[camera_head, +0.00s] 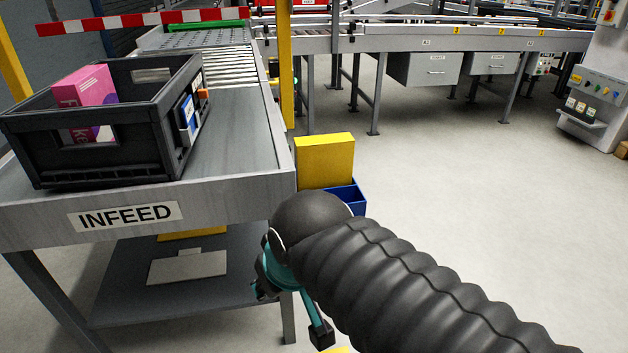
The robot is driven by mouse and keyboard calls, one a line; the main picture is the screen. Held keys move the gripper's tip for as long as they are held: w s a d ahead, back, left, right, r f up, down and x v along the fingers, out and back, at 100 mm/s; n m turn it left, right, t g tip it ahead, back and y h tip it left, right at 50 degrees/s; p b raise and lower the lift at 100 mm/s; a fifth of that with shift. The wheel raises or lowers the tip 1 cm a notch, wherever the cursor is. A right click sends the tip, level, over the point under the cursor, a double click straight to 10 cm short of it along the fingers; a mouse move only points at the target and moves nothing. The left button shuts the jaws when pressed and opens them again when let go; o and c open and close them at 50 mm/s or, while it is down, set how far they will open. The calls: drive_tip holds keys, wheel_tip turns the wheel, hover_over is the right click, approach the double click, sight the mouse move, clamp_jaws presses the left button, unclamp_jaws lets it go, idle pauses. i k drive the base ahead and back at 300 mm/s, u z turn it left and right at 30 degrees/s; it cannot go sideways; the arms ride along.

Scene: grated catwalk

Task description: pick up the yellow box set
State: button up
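A yellow box (325,160) stands upright just right of the infeed table, with a blue bin (346,196) at its lower right. I cannot tell whether the box is in the bin or behind it. My black, ribbed arm crosses the lower right and hides part of the bin. My gripper (290,312), with teal links and dark fingertips, points down beside the table's front right leg, below and nearer than the yellow box. Its fingers look spread, with nothing seen between them. A small yellow patch (334,350) shows at the bottom edge, mostly cut off.
The infeed table (235,187) bears a black crate (95,150) with a pink box (86,88) inside. Its lower shelf (120,285) holds a grey flat item (188,267) and something yellow (192,235). A yellow post (286,65) stands behind. Open floor lies right.

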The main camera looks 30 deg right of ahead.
sight(322, 162)
drive_tip(key=k, duration=0.55)
drive_tip(key=z, duration=0.7)
drive_tip(key=i, duration=0.5)
drive_tip(key=u, duration=0.05)
drive_tip(key=k, duration=1.15)
drive_tip(key=z, duration=0.9)
drive_tip(key=i, duration=1.45)
drive_tip(key=u, duration=0.45)
